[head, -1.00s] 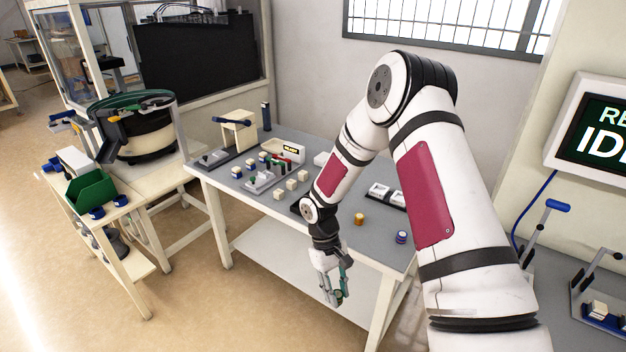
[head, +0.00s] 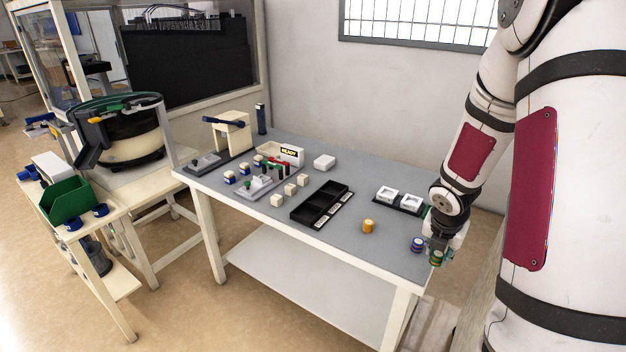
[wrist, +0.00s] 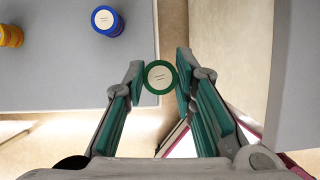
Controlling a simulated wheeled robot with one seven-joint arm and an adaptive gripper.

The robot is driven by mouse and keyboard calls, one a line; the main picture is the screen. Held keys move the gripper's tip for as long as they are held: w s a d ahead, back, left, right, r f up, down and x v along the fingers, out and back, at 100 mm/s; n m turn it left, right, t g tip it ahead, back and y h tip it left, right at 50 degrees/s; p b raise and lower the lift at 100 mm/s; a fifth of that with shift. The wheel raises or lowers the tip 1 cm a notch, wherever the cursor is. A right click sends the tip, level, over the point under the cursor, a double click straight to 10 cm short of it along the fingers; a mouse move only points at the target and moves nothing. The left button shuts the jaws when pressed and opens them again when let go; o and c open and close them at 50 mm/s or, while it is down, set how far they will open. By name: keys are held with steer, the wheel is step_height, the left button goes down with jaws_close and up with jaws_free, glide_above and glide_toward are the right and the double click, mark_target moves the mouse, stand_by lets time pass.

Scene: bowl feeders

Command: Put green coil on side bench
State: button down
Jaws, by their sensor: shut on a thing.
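The green coil (wrist: 160,77), a round spool with a pale label on top, is between my two fingertips in the wrist view. My gripper (wrist: 159,74) is shut on it, one finger on each side. In the head view, my gripper (head: 440,250) and the green coil (head: 436,258) are at the right end of the grey-topped table, past its edge. The wrist view shows floor below the coil. A grey surface (wrist: 296,80) with a pale side stands to the right of my gripper; I cannot tell if it is the side bench.
A blue coil (head: 417,245) and an orange coil (head: 368,226) stand on the grey table (head: 330,248). A black compartment tray (head: 321,205), a black holder with white parts (head: 398,199) and several small blocks are also there. My arm hides the right side.

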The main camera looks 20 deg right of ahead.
steer(key=shift+s+d+r+n+t, duration=0.2)
steer(key=shift+d+r+n+t, duration=0.05)
steer(key=shift+d+n, duration=0.25)
steer(key=shift+s+d+r+n+t, duration=0.25)
steer(key=shift+d+n, duration=0.1)
steer(key=shift+n, duration=0.25)
steer(key=w+a+b, duration=0.1)
steer(key=w, duration=0.4)
steer(key=w+a+f+b, duration=0.1)
steer(key=w+a, duration=0.1)
steer(key=w, duration=0.3)
steer(key=w+a+b, duration=0.1)
steer(key=w+a, duration=0.1)
steer(key=w, duration=0.2)
steer(key=shift+w+f+b, duration=0.2)
steer(key=shift+w+b, duration=0.2)
steer(key=f, duration=0.1)
steer(key=f+b, duration=0.1)
steer(key=f, duration=0.1)
steer(key=shift+w+f+b, duration=0.3)
steer(key=shift+f+b, duration=0.05)
steer(key=shift+f, duration=0.05)
steer(key=shift+r, duration=0.1)
steer(key=c, duration=1.3)
jaws_free()
